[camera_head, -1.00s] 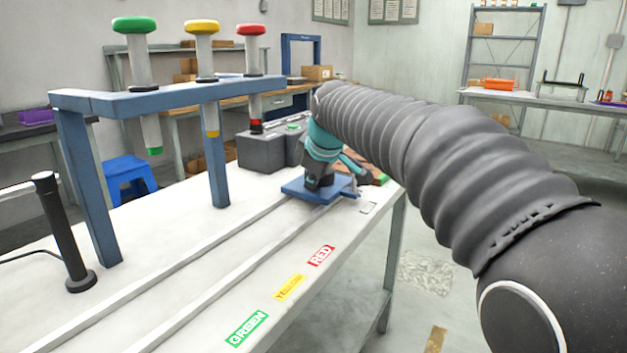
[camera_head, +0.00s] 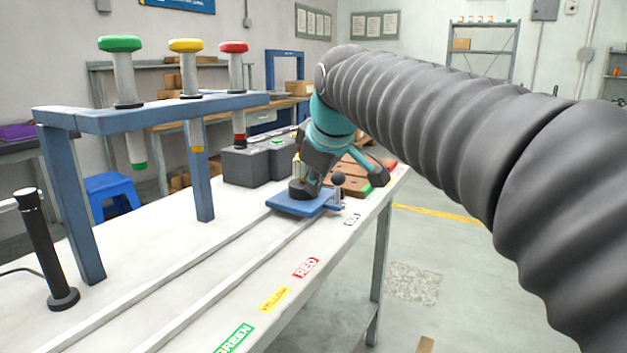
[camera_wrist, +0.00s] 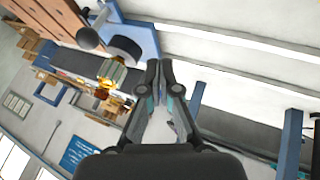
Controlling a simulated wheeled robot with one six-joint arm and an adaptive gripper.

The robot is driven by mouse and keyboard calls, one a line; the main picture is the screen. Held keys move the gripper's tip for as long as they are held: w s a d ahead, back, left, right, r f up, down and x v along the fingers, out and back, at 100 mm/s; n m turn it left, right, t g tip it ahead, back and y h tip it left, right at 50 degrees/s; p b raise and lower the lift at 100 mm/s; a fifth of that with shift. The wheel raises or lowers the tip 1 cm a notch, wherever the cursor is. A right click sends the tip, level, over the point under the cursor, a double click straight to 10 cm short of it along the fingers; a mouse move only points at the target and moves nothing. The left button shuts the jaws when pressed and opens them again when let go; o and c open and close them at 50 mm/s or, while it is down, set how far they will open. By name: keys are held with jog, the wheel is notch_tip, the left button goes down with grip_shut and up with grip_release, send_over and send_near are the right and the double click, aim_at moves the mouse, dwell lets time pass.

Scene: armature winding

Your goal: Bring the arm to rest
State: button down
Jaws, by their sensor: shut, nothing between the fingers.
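My gripper (camera_wrist: 157,70) is shut and empty in the wrist view, its two fingertips together. A small armature (camera_wrist: 106,78) with copper-coloured and pale parts stands on a black round base (camera_wrist: 125,48), apart from the fingertips and left of them in that view. The base is on the blue carriage plate (camera_wrist: 142,32), which also shows on the bench rails in the head view (camera_head: 290,207). There my teal and dark wrist is above and beside the carriage and partly hides the armature.
A black ball knob (camera_head: 338,178) stands at the carriage's edge. A blue rack (camera_head: 75,118) holds green-, yellow- and red-topped tools. Grey boxes (camera_head: 245,166) and brown blocks are behind the carriage. A black post (camera_head: 42,250) stands at left.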

jog(key=s+d+f+m+h, duration=0.1)
jog(key=s+d+f+m, duration=0.5)
jog(key=s+d+f, duration=0.3)
jog(key=s+d+f+m+g+h, duration=0.1)
jog(key=s+d+f+m, duration=0.5)
jog(key=s+d+f, duration=0.3)
jog(key=s+f, duration=0.4)
jog(key=s, duration=0.2)
jog(key=shift+s+f, duration=0.25)
jog(key=shift+f, duration=0.15)
